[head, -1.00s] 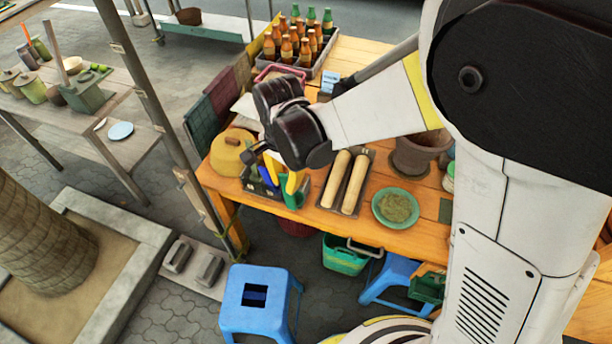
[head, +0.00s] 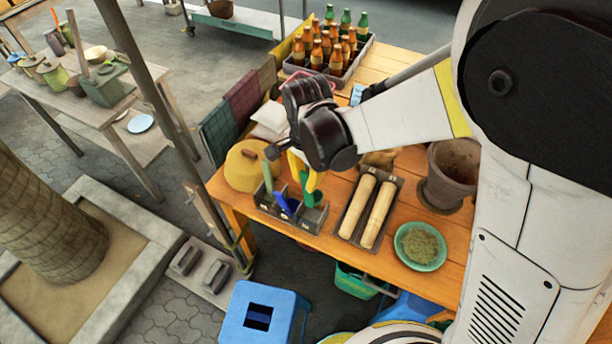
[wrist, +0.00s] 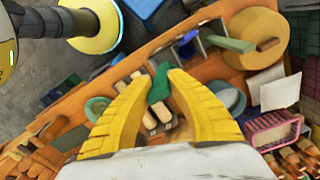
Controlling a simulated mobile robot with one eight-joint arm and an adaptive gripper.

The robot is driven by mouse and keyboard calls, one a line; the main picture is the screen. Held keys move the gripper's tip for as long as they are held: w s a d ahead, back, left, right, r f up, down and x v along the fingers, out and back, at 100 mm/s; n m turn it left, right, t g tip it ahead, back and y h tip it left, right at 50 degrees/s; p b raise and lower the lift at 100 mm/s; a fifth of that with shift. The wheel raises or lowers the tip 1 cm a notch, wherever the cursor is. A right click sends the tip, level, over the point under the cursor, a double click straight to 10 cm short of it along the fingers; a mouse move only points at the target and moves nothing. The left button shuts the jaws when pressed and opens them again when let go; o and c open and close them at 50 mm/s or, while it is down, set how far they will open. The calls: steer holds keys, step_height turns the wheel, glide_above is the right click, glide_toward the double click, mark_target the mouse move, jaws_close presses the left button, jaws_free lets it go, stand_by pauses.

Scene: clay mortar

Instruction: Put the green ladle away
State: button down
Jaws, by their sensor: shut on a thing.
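The green ladle (head: 308,190) is between the yellow fingers of my gripper (head: 307,176), which is shut on it. In the wrist view the green ladle (wrist: 159,84) shows at the fingertips (wrist: 162,74); the fingers hide part of it. The ladle is at the right end of a dark grey divided caddy (head: 313,220) in the head view. I cannot tell whether its lower end is inside or above it. A blue utensil (head: 285,204) and a grey-green handle (head: 268,178) stand in the caddy's other compartments.
A tray of two pale rolls (head: 367,212) lies right of the caddy, a green plate (head: 420,246) and a brown pot (head: 452,170) further right. Bottles in a crate (head: 360,57) stand at the back. A blue stool (head: 262,315) stands in front.

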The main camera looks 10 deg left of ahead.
mark_target(306, 201)
step_height(306, 201, down, 10)
steer(key=b, duration=0.8)
steer(key=shift+f, duration=0.25)
steer(key=c, duration=1.3)
jaws_free()
steer(key=shift+r, duration=0.1)
step_height(306, 201, up, 12)
steer(key=shift+d, duration=0.1)
steer(key=shift+d+r+b, duration=0.1)
steer(key=shift+d+b, duration=0.2)
steer(key=shift+d, duration=0.05)
steer(key=s+d+n+t+b, duration=0.3)
steer(key=s+d+n, duration=0.1)
steer(key=d, duration=0.8)
steer(key=s+d+n+t+b, duration=0.3)
steer(key=s+d+t, duration=0.1)
steer(key=d, duration=0.8)
steer(key=shift+s+n, duration=0.15)
steer(key=shift+n, duration=0.25)
